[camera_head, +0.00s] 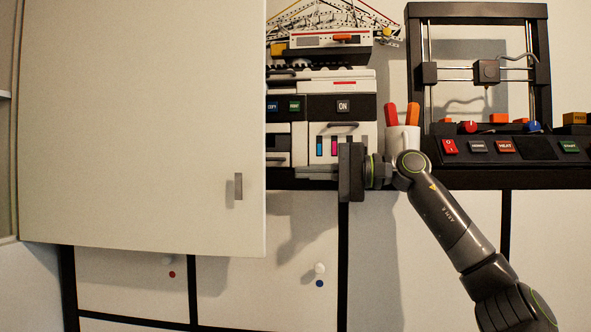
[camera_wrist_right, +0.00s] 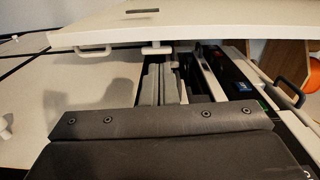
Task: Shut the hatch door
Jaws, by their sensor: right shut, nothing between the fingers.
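The hatch door (camera_head: 135,120) is a large pale panel filling the left of the head view, standing open out in front of the shelf. It has a small grey handle (camera_head: 238,187) near its lower right corner. In the right wrist view the door (camera_wrist_right: 225,18) crosses the top of the picture. My right gripper (camera_head: 300,172) is shut and empty, its fingers pointing left, just right of the door's free edge in the head view. Its fingers (camera_wrist_right: 165,84) show below the door's edge in the wrist view; I cannot tell whether they touch it. My left gripper is not in view.
A white printer (camera_head: 355,85) stands behind my right gripper. To its right are a cup (camera_head: 403,138) with orange-handled tools and a black 3D printer (camera_head: 478,12) with a button panel. White lower cabinet doors (camera_head: 425,270) with small knobs run below.

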